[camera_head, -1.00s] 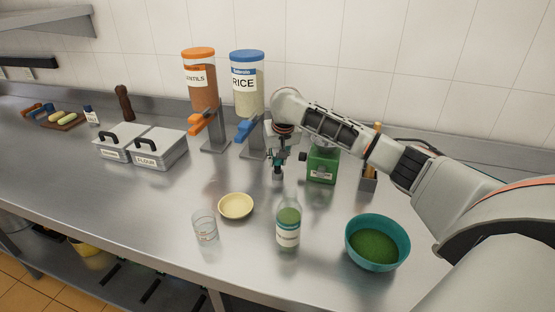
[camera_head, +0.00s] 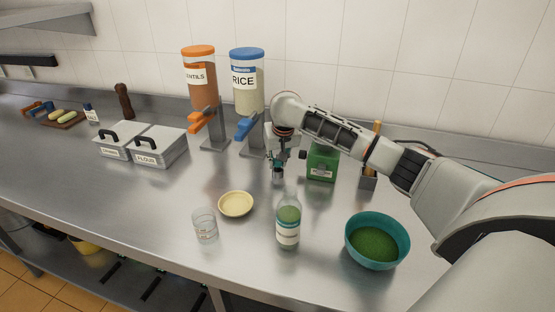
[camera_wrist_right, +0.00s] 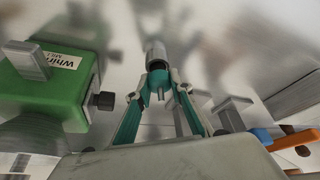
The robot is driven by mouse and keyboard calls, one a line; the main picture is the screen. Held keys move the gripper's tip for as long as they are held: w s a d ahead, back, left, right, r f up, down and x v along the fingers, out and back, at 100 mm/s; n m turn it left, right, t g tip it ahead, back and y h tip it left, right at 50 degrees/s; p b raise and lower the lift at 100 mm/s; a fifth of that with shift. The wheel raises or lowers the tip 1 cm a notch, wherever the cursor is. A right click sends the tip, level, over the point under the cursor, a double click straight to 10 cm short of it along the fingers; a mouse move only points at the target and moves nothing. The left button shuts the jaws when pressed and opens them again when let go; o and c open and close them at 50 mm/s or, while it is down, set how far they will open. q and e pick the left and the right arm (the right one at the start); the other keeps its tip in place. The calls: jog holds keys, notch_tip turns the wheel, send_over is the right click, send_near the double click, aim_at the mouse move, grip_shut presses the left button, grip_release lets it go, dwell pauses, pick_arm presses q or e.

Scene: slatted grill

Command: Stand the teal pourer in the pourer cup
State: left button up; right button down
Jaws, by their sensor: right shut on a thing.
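My right gripper (camera_head: 278,163) points down over the counter, shut on the teal pourer. In the right wrist view its fingertips (camera_wrist_right: 160,83) close around a small teal piece, the pourer (camera_wrist_right: 157,76), mostly hidden between them. A small grey metal cylinder, seemingly the pourer cup (camera_wrist_right: 155,50), shows right at the fingertips. In the head view the cup (camera_head: 277,178) stands under the gripper and is partly covered by it. I cannot tell how far the pourer is inside the cup. My left gripper is not in view.
A green box-shaped mill (camera_head: 322,163) stands close right of the gripper. The rice dispenser (camera_head: 247,85) is behind it to the left. A bottle (camera_head: 288,232), yellow dish (camera_head: 236,204), glass (camera_head: 205,228) and teal bowl (camera_head: 397,243) stand in front.

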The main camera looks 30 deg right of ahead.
jog(key=shift+f, duration=0.45)
jog(key=shift+r, duration=0.1)
jog(key=shift+r, duration=0.9)
